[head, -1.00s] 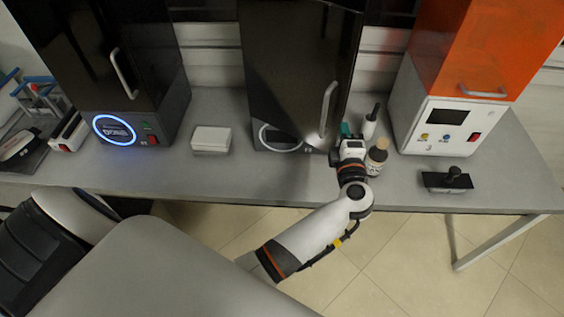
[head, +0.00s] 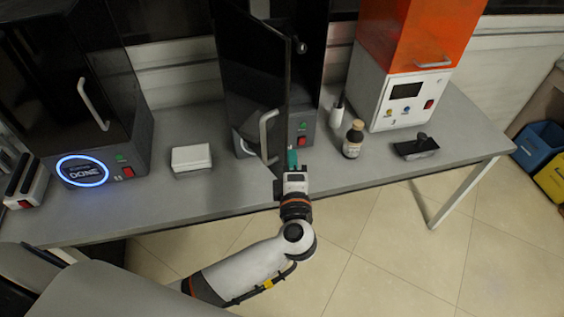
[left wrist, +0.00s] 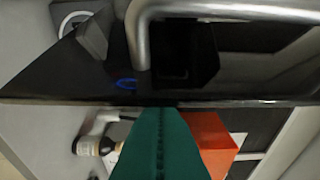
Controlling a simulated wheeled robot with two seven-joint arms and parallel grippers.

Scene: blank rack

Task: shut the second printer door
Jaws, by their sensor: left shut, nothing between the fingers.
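The second printer (head: 304,112) is the dark middle one. Its black door (head: 250,70) stands ajar, with its free edge out toward me and a gap to the body on the right. The door's grey handle (head: 268,137) is on its outer face. My left gripper (head: 293,160) is shut and empty, with teal fingers, beside the lower free edge of the door. In the left wrist view the fingers (left wrist: 160,145) end at the door edge (left wrist: 230,102), with the handle (left wrist: 140,40) beyond; I cannot tell whether they touch. My right gripper is not in view.
A brown bottle (head: 353,140) and a white bottle (head: 337,112) stand right of the gripper. A white-and-orange printer (head: 400,95) and a black stamp-like tool (head: 416,147) are farther right. A white box (head: 191,158) and the first printer (head: 135,135) are left.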

